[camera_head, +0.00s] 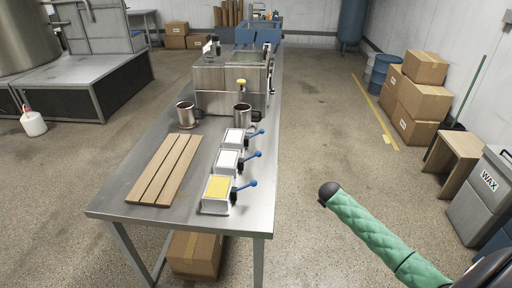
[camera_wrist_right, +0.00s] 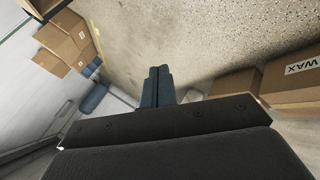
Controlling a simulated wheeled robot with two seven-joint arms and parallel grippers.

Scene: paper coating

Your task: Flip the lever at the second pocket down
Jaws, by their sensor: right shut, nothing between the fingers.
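Three small pockets stand in a row along the right side of the metal table (camera_head: 140,215). The second, middle pocket (camera_head: 227,160) has a white top, and its blue-knobbed lever (camera_head: 257,154) sticks out to the right, tilted slightly up. The near pocket (camera_head: 217,188) has a yellow top, and the far pocket (camera_head: 234,136) a white one. Their levers (camera_head: 252,183) and (camera_head: 260,132) look alike. My right gripper (camera_wrist_right: 158,72) is shut and empty in the right wrist view, over the floor and away from the pockets. My left gripper is not in view.
Wooden slats (camera_head: 165,168) lie left of the pockets. Two metal mugs (camera_head: 186,115) and (camera_head: 241,117) stand behind, before a metal machine (camera_head: 225,90). A green quilted length (camera_head: 375,232) with a black end reaches in from the lower right.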

